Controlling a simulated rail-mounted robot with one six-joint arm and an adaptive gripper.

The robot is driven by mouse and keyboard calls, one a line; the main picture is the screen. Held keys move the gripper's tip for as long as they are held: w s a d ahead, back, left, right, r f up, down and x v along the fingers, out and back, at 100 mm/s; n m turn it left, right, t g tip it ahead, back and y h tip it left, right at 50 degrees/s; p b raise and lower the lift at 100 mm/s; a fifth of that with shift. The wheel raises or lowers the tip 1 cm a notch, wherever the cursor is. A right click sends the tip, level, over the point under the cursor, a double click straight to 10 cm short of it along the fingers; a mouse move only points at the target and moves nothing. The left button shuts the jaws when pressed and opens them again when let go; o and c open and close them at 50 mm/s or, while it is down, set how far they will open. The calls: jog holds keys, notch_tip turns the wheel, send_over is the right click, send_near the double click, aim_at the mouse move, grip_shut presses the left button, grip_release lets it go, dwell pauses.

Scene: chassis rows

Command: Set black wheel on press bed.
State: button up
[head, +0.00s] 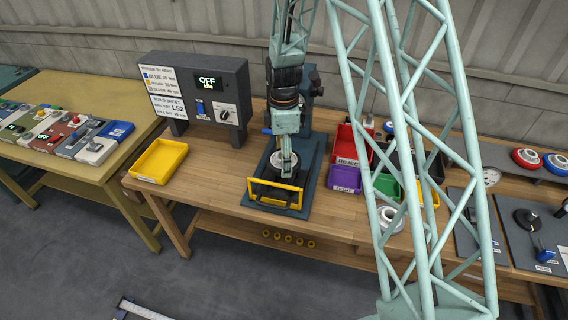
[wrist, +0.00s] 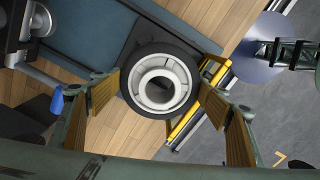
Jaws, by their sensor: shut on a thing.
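The black wheel (wrist: 161,84), a black tyre around a pale grey hub, sits between the two fingers of my gripper (wrist: 162,92) in the wrist view. The finger pads close on opposite sides of the tyre. In the head view my gripper (head: 287,168) is over the press (head: 314,158), a dark blue base plate with a yellow guard frame (head: 277,193) at its front. A dark bed area shows behind the guard, and my gripper partly hides it. I cannot tell whether the wheel touches the bed.
A grey control box (head: 207,95) reading OFF and an empty yellow tray (head: 159,161) stand left of the press. Red, purple and green bins, including a purple bin (head: 346,179), stand close on its right. A white ring-shaped part (head: 391,219) lies near the front edge.

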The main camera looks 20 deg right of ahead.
jog(key=shift+w+a+n, duration=0.15)
jog(key=shift+w+n, duration=0.45)
jog(key=shift+w, duration=0.15)
jog(key=shift+f, duration=0.25)
jog(key=shift+f+b, duration=1)
jog(key=shift+f, duration=1.05)
jog(key=shift+f+b, duration=1.3)
jog(key=shift+f, duration=0.1)
dwell(1.6)
jog(key=o, duration=1.1)
jog(key=shift+s, duration=0.1)
jog(key=shift+r, duration=0.1)
notch_tip(320, 180, up, 12)
